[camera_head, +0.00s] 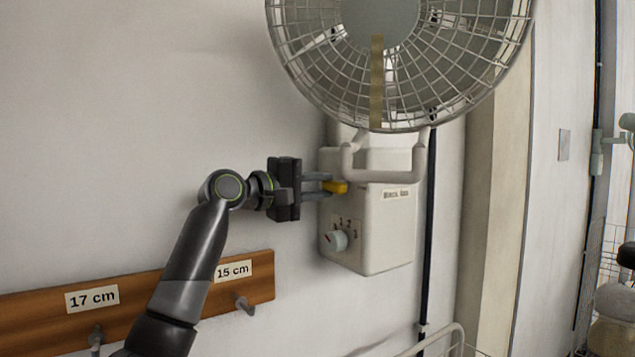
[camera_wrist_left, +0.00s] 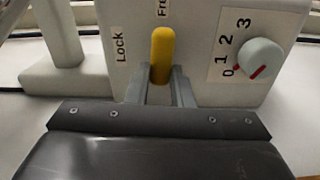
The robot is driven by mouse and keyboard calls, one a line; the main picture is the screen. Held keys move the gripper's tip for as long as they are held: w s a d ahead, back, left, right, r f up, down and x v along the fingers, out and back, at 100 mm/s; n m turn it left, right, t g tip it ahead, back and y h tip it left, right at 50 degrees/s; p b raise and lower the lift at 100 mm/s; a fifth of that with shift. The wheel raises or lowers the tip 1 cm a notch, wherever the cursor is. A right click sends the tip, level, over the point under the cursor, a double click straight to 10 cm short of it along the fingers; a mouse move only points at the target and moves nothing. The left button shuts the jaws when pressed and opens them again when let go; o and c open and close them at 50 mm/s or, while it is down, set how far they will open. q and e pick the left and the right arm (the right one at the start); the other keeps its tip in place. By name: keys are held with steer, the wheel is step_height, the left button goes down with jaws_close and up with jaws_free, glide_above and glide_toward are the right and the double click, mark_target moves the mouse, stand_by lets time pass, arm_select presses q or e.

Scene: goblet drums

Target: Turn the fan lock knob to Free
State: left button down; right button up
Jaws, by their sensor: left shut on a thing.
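The yellow fan lock knob (camera_head: 335,187) sits on the side of the fan's cream housing (camera_head: 385,235). In the left wrist view the knob (camera_wrist_left: 161,50) is an elongated yellow bar, its long axis up the picture toward the partly cropped Free label (camera_wrist_left: 163,8). The Lock label (camera_wrist_left: 120,43) is left of it. My left gripper (camera_head: 322,184) reaches in from the left and is shut on the knob. In the left wrist view its fingers (camera_wrist_left: 160,84) are at the knob's lower end, partly hiding it. My right gripper is not in view.
A pale speed dial (camera_wrist_left: 260,55) marked 0 to 3 is beside the knob. The caged fan head (camera_head: 400,60) hangs above on a bracket (camera_head: 383,177). A wooden peg rail (camera_head: 140,290) runs along the wall at lower left. A dark cable (camera_head: 428,250) runs down right of the housing.

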arm_select(q)
steer(key=shift+d+n, duration=0.1)
steer(key=shift+n, duration=0.4)
steer(key=c, duration=1.5)
jaws_free()
steer(key=shift+c, duration=0.2)
steer(key=shift+o, duration=1.3)
steer(key=shift+w+d+f, duration=0.1)
steer(key=shift+d, duration=0.15)
